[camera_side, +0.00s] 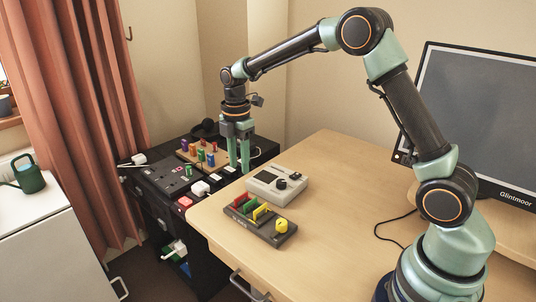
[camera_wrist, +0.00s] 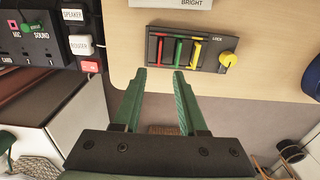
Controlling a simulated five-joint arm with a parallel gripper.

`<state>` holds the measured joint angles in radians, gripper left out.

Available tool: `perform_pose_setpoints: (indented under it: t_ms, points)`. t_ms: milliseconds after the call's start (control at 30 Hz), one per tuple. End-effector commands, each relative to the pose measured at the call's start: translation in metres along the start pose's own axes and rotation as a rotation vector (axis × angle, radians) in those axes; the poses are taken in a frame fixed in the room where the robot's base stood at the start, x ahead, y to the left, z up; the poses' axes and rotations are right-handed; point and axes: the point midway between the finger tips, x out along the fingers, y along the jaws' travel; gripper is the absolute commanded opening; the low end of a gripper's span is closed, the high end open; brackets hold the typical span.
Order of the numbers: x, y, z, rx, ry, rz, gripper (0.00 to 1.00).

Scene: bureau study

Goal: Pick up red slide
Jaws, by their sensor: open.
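The red slide (camera_side: 239,200) stands in a dark panel (camera_side: 256,232) at the front left edge of the desk. It is the leftmost of the slides, beside a green slide (camera_side: 249,206) and a yellow slide (camera_side: 261,212). My gripper (camera_side: 239,169) is open and empty, pointing down, and appears above and behind the panel in the side view. In the wrist view the red slide (camera_wrist: 160,50) shows just beyond the tips of my gripper (camera_wrist: 160,73), with a gap between the fingers. Nothing hides the slide's top there.
A yellow knob (camera_side: 281,226) sits at the panel's right end. A grey box (camera_side: 275,186) with a dark dial stands behind the panel. A black cabinet (camera_side: 160,183) with coloured pegs and plugs is to the left. The desk right of the panel is clear.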

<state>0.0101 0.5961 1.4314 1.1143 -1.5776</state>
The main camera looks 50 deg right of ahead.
Motion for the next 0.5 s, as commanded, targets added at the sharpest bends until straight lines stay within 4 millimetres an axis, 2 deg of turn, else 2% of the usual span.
perform_pose_setpoints:
  t_ms: [33, 200, 500]
  points:
    - [0.011, -0.002, 0.0, 0.001, 0.0, -0.006, 0.41]
    - [0.038, -0.001, 0.0, 0.002, 0.0, -0.004, 0.41]
    - [0.061, -0.001, 0.0, 0.003, 0.0, -0.002, 0.41]
